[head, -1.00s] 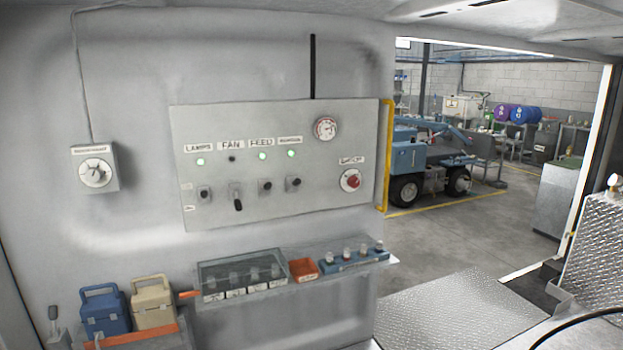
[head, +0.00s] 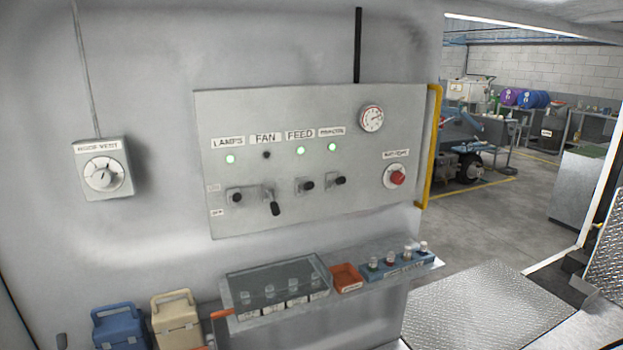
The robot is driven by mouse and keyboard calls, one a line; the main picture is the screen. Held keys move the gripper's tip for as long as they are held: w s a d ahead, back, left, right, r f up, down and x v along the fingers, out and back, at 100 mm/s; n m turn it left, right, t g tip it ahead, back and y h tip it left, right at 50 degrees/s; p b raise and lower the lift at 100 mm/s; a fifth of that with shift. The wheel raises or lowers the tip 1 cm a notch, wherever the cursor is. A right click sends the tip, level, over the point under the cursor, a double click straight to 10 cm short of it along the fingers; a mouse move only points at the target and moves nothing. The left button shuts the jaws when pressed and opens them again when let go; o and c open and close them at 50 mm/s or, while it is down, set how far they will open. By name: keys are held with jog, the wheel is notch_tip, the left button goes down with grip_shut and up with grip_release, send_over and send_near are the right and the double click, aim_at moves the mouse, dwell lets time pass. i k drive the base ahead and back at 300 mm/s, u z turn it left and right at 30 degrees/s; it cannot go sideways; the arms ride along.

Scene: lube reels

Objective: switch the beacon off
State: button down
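A grey control panel (head: 320,215) is on the wall ahead. It has labels LAMPS, FAN, FEED and a fourth, rightmost label (head: 331,132), probably BEACON but too blurred to be sure. The lamp under the fourth label (head: 332,147) glows green. The toggle switch below it (head: 340,180) points outward and slightly up, like those under LAMPS (head: 236,197) and FEED (head: 307,185). The FAN switch (head: 273,206) hangs down and its lamp (head: 267,154) is dark. The LAMPS and FEED lamps are green. My gripper is not in view.
A red stop button (head: 397,178) and a gauge (head: 371,118) are at the panel's right. A yellow handrail (head: 432,145) stands beside it. A shelf (head: 409,272) with bottles and an orange tray (head: 346,277) juts out below. A rotary dial box (head: 103,168) is at left.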

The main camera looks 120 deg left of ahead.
aim_at(341, 180)
jog(key=u, duration=3.9)
jog(key=k, duration=0.65)
jog(key=z, duration=0.6)
jog(key=i, duration=2.25)
jog(key=u, duration=1.4)
jog(key=i, duration=0.45)
jog(key=u, duration=0.4)
